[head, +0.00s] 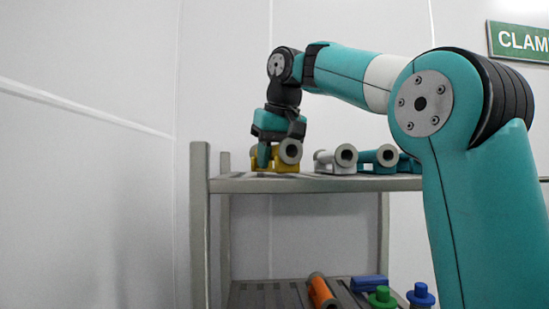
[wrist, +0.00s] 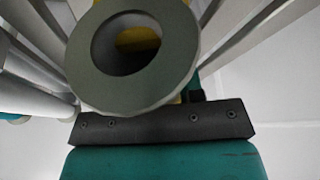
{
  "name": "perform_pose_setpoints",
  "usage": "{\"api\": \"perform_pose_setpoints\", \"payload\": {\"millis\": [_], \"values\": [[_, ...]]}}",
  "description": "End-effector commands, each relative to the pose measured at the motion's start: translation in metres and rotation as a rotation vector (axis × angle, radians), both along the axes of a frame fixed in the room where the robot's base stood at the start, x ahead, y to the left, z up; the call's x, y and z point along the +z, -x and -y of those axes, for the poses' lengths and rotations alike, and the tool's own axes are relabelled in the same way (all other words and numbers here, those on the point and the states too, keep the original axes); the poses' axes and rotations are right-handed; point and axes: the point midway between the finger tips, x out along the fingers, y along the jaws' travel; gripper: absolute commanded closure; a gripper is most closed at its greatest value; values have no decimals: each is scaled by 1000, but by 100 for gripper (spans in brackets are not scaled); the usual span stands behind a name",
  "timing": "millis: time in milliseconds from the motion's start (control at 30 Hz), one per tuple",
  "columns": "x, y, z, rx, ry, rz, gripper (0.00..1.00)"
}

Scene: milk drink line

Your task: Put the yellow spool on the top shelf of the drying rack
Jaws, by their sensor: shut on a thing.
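The yellow spool (head: 289,153) is at the left end of the top shelf (head: 300,184) of the grey drying rack (head: 199,225). It lies on its side with its grey round end facing the head camera. My gripper (head: 272,152) is above and around it and shut on it. In the wrist view the spool's grey ring end (wrist: 132,98) fills the upper middle, with yellow behind it. The spool appears at shelf level, but I cannot tell whether it bears on the shelf. My fingertips are mostly hidden by the spool.
A white spool (head: 336,160) and a teal spool (head: 378,159) lie to the right on the same shelf. An orange piece (head: 321,291), a blue piece (head: 369,283), and green (head: 382,298) and blue (head: 420,296) pieces are on the lower shelf. The rack's left post stands close to my gripper.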

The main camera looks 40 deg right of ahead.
Motion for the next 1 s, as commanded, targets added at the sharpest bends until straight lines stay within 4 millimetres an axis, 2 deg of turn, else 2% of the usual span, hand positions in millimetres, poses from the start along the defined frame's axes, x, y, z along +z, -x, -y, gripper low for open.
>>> {"api": "perform_pose_setpoints", "payload": {"millis": [300,333,433,767,867,1000], "values": [[-7,0,0,0,0,2,100],[-6,0,0,0,0,2,58],[-6,0,0,0,0,1,35],[-3,1,0,0,0,0,35],[7,4,-1,-1,0,1,35],[31,12,-2,0,0,1,35]]}}
